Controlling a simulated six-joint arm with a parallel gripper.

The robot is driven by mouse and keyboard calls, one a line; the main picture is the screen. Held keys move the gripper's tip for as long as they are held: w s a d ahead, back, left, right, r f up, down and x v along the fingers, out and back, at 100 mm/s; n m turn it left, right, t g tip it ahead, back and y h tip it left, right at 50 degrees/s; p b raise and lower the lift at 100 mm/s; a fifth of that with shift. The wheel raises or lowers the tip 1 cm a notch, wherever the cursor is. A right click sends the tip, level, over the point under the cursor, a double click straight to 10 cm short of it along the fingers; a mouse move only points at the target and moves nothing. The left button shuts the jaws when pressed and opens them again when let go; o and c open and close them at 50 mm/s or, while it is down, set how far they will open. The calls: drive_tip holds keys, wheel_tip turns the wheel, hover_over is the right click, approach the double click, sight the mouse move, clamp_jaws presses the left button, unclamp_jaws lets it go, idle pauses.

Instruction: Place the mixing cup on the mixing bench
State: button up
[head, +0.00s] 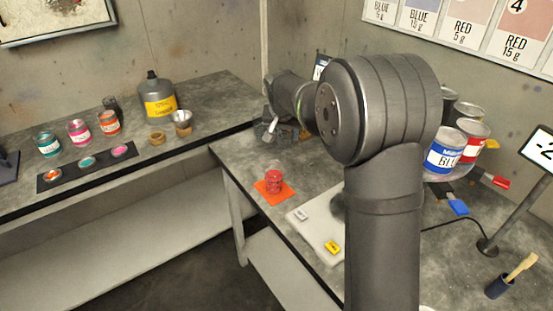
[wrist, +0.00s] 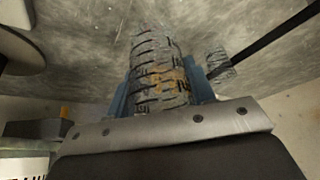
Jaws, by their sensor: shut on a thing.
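My gripper (head: 276,130) is at the back left of the right-hand bench (head: 238,150), partly behind my own arm in the head view. In the wrist view its blue fingers (wrist: 158,88) are shut around a clear cup (wrist: 155,55) with black graduation marks, which I take as the mixing cup. An orange-yellow patch shows through its wall. A grey bench surface shows beyond the cup; I cannot tell whether the cup touches it. In the head view the held cup is too small and covered to make out clearly.
A red-filled cup (head: 274,178) stands on an orange mat (head: 262,188) at the bench's left edge. A white plate (head: 312,238) lies nearer. Blue (head: 444,152) and red cans stand right. A second marked cup (wrist: 218,62) is beside the held one. The left bench holds jars and a canister (head: 158,100).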

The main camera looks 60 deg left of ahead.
drive_tip(key=s+a+f, duration=0.4)
drive_tip(key=a, duration=0.1)
drive_tip(key=s+a+f, duration=0.2)
drive_tip(key=s+a, duration=0.1)
drive_tip(key=shift+f, duration=2.2)
drive_tip(key=shift+f, duration=0.1)
drive_tip(key=o, duration=0.9)
drive_tip(key=shift+o, duration=0.2)
drive_tip(key=v, duration=1.2)
